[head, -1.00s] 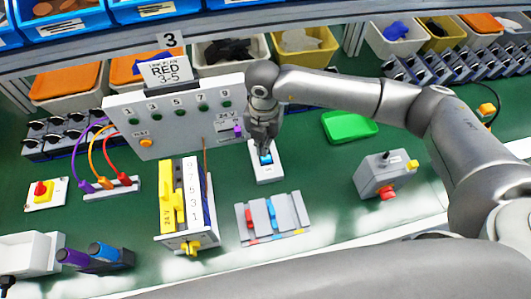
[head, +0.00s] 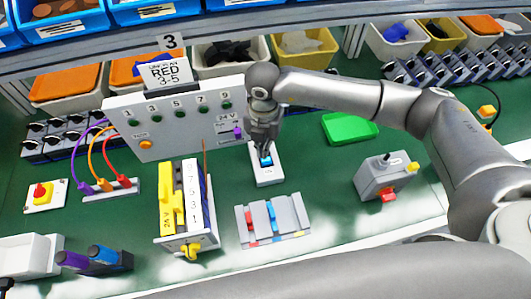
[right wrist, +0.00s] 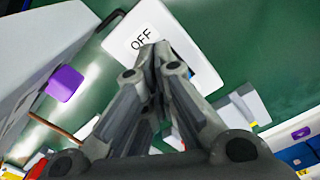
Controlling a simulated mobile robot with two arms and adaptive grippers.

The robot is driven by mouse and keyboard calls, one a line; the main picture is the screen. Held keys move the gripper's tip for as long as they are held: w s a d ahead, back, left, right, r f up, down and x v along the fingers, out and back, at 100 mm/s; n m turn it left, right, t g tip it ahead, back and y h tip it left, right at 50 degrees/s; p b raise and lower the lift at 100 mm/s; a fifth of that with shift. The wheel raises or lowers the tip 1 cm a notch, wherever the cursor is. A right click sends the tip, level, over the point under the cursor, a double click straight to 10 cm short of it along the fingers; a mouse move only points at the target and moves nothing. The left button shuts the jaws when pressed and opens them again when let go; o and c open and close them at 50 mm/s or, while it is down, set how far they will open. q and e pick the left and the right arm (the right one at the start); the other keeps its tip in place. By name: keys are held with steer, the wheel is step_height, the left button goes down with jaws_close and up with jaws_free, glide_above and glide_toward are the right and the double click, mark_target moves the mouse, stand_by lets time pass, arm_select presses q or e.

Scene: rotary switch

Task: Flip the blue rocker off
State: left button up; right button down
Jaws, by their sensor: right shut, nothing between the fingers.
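The blue rocker (head: 267,161) sits in a white switch plate (head: 267,177) on the green bench, right of the grey panel's lower corner. My right gripper (head: 264,154) is shut and empty, pointing down with its fingertips at the rocker's far part; I cannot tell whether they touch. In the right wrist view my right gripper (right wrist: 155,50) covers most of the plate; its end marked OFF (right wrist: 141,38) shows beyond the fingertips, and only a sliver of blue shows beside them. Which way the rocker is tilted is hard to tell. My left gripper is not in view.
The grey panel (head: 175,115) with several green buttons stands close left of the gripper. A yellow and white block unit (head: 186,205) and a grey slider board (head: 272,219) stand nearer. A grey box with a red knob (head: 385,176) is right; bench between is clear.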

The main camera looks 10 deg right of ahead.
steer(key=shift+r+p, duration=1.6)
steer(key=shift+r, duration=1.45)
